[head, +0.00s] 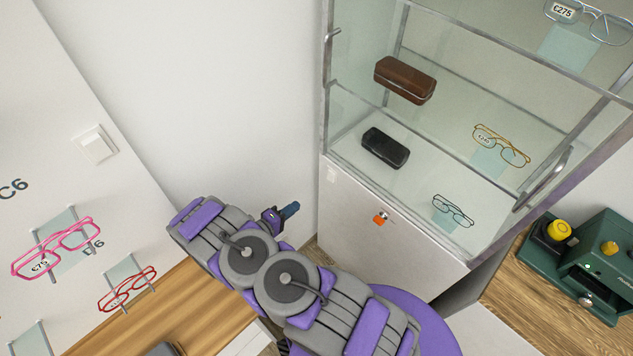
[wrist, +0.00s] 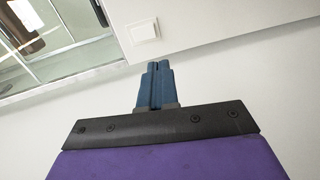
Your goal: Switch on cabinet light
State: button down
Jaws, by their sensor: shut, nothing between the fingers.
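The glass display cabinet (head: 365,215) has a white lower part. A small white square switch (wrist: 143,30) sits on that white panel in the wrist view, close to the glass section. In the head view it appears as a small pale patch (head: 331,174) at the panel's upper left. My gripper (head: 291,209) points right toward the cabinet, left of its near edge. In the wrist view its blue fingers (wrist: 158,66) are together and empty, with the switch beyond the tips and slightly left. The fingers look apart from it. Whether the light is on cannot be told.
Another white switch (head: 96,145) is on the left wall panel, above pink glasses (head: 57,248) and red glasses (head: 127,288). A key with an orange tag (head: 380,219) is on the cabinet front. A green machine (head: 590,262) stands on a wooden counter at right.

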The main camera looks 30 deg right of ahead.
jog(key=shift+s+d+h, duration=0.15)
jog(key=shift+d, duration=0.35)
jog(key=shift+s+d+h, duration=0.15)
jog(key=shift+d, duration=0.3)
jog(key=shift+w, duration=0.1)
jog(key=b, duration=0.2)
send_near(334, 182)
jog(key=x, duration=0.4)
jog(key=shift+w+d+f, duration=0.2)
jog(key=shift+w+d, duration=0.05)
jog(key=shift+w+d+b, duration=0.3)
jog(key=shift+d+b, duration=0.05)
jog(key=shift+d, duration=0.1)
